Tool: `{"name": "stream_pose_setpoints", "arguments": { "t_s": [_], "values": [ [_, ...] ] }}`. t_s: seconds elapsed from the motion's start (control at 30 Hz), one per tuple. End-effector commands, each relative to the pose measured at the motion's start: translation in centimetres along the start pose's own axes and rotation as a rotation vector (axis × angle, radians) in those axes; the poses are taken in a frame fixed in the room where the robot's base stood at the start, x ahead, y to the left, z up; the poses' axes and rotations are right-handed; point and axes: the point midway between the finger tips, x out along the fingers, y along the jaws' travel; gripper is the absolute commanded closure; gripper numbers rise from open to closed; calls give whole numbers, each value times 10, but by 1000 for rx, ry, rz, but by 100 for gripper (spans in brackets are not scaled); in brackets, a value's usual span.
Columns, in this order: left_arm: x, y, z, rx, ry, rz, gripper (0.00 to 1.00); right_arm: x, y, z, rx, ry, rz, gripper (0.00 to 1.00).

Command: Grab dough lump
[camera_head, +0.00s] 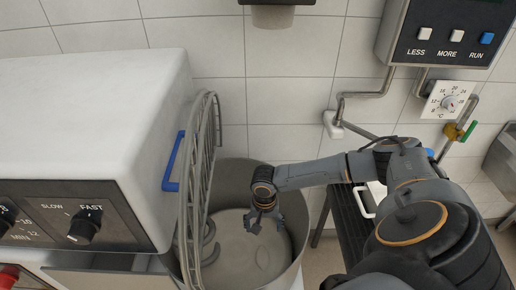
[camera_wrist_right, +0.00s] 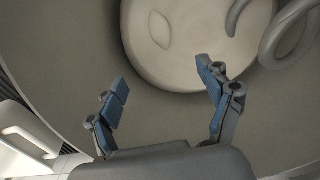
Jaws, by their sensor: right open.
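A pale dough lump (camera_head: 258,248) lies in the bottom of the large metal mixing bowl (camera_head: 238,174). It also shows in the right wrist view (camera_wrist_right: 180,50), a smooth cream mass with an oval mark. My right gripper (camera_head: 266,228) reaches down into the bowl, over the dough. In the right wrist view my right gripper (camera_wrist_right: 165,85) is open and empty, its blue-padded fingers apart and pointing toward the dough's near edge. Whether the fingertips touch the dough cannot be told. My left gripper is not seen.
A metal spiral hook (camera_wrist_right: 290,30) stands beside the dough in the bowl. A wire guard (camera_head: 203,170) with a blue handle (camera_head: 173,163) stands upright at the bowl's left, by the mixer body (camera_head: 100,130). A control box (camera_head: 445,35) hangs on the tiled wall.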

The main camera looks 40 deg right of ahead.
Motion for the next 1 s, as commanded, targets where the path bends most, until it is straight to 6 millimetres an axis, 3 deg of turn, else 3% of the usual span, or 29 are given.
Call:
{"name": "stream_pose_setpoints", "arguments": {
  "t_s": [0.03,0.1,0.3,0.57,0.8,1.0],
  "values": [
    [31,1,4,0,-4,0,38,31,0,0,1,-1,1,21],
    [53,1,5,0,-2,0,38,53,0,0,1,-1,1,21],
    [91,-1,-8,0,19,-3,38,90,0,0,0,0,0,21],
    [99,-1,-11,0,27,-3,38,111,0,0,1,-2,2,21],
    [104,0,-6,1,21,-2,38,158,0,0,0,-1,2,21],
    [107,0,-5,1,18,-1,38,180,0,0,0,-1,0,21]
  ]
}}
